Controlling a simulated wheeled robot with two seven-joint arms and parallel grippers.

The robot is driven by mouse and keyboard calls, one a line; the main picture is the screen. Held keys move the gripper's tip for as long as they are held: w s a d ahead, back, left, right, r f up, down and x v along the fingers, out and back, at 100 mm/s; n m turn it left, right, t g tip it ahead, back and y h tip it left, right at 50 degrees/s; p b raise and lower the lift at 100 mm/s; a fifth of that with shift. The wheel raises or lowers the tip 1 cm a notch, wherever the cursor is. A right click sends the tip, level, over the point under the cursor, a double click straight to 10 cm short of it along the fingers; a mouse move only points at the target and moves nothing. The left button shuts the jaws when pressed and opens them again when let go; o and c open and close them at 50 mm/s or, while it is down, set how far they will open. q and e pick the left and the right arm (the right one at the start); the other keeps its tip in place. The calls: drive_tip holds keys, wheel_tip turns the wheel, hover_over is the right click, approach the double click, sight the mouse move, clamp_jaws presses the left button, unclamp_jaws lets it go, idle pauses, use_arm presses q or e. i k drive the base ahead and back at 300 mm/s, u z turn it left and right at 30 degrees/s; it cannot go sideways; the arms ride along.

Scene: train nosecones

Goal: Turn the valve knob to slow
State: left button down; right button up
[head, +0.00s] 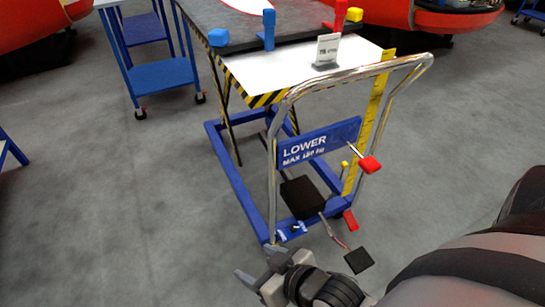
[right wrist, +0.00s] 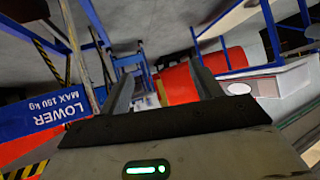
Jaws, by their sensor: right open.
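A blue lift cart with a chrome push handle (head: 272,165) stands in front of me. A red knob (head: 370,164) sits on a thin rod beside its blue "LOWER" sign (head: 318,143). A small yellow knob (head: 345,165) is below, near the yellow scale strip. I cannot tell which one is the valve knob, and no "slow" mark is readable. My right gripper (head: 262,277) is low in the head view, in front of the cart's base, apart from both knobs. It is open and empty; its two fingers show in the right wrist view (right wrist: 163,88). My left gripper is not in view.
A black box (head: 302,197) and a red pedal (head: 350,220) are low on the cart. A black pad (head: 358,261) lies nearby. The cart's table top (head: 330,52) carries a small label stand. A blue trolley (head: 160,77) stands behind left.

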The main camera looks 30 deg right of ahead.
sight(293, 227)
drive_tip(key=z, duration=0.75)
drive_tip(key=k, duration=0.3)
drive_tip(key=z, duration=0.55)
drive_tip(key=i, duration=0.5)
drive_tip(key=u, duration=0.95)
drive_tip(key=i, duration=0.5)
